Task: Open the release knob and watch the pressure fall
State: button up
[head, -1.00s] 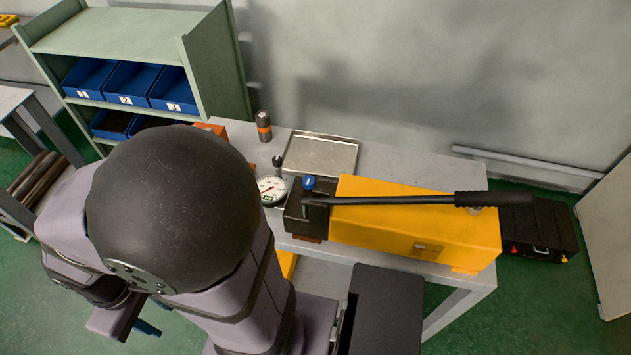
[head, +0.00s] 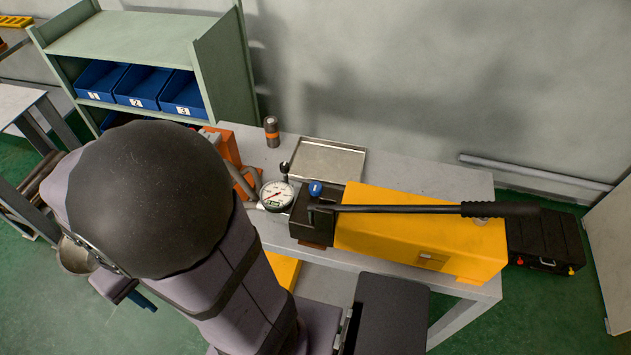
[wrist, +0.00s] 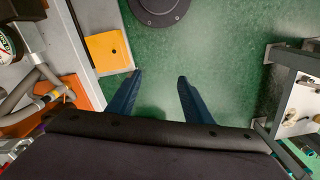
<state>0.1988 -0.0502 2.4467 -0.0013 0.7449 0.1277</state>
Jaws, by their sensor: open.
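The blue release knob (head: 315,188) sits on the dark block at the left end of the yellow pump (head: 420,232). The round white pressure gauge (head: 277,196) with a red needle stands just left of it; its reading is too small to tell. Part of the gauge also shows at the left edge of the wrist view (wrist: 5,42). My gripper (wrist: 159,76) has its two blue fingers apart with nothing between them, over the green floor. In the head view my arm hides most of it; one blue finger shows at lower left, well away from the knob.
A long black pump lever (head: 400,209) runs over the yellow pump. Behind are a metal tray (head: 328,158) and an orange-banded cylinder (head: 271,131). An orange fixture (head: 222,146) with grey pipe stands near my arm. A green shelf (head: 130,45) holds blue bins.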

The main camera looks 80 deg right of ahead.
jog(key=w+d+r+m, duration=0.1)
jog(key=d+m, duration=0.6)
jog(key=d, duration=0.5)
jog(key=m+p, duration=0.2)
jog(key=m, duration=1.1)
send_near(316, 186)
jog(key=w+a, duration=0.1)
jog(key=w, duration=0.2)
jog(key=w+a, duration=0.3)
jog(key=w, duration=0.2)
jog(key=shift+w+a+f, duration=0.25)
jog(key=shift+w+a, duration=0.1)
jog(key=s+d+m, duration=0.1)
jog(key=s, duration=0.2)
jog(key=s+d+m, duration=0.1)
jog(key=s+d, duration=0.1)
jog(key=s, duration=0.1)
jog(key=s+d+m, duration=0.1)
jog(key=s+m, duration=0.1)
jog(key=shift+s+d+f, duration=0.25)
jog(key=shift+s+d, duration=0.1)
jog(key=shift+s, duration=0.05)
jog(key=shift+w+f+p, duration=0.1)
jog(key=shift+f+p, duration=0.75)
jog(key=shift+f, duration=2.8)
jog(key=c, duration=1.1)
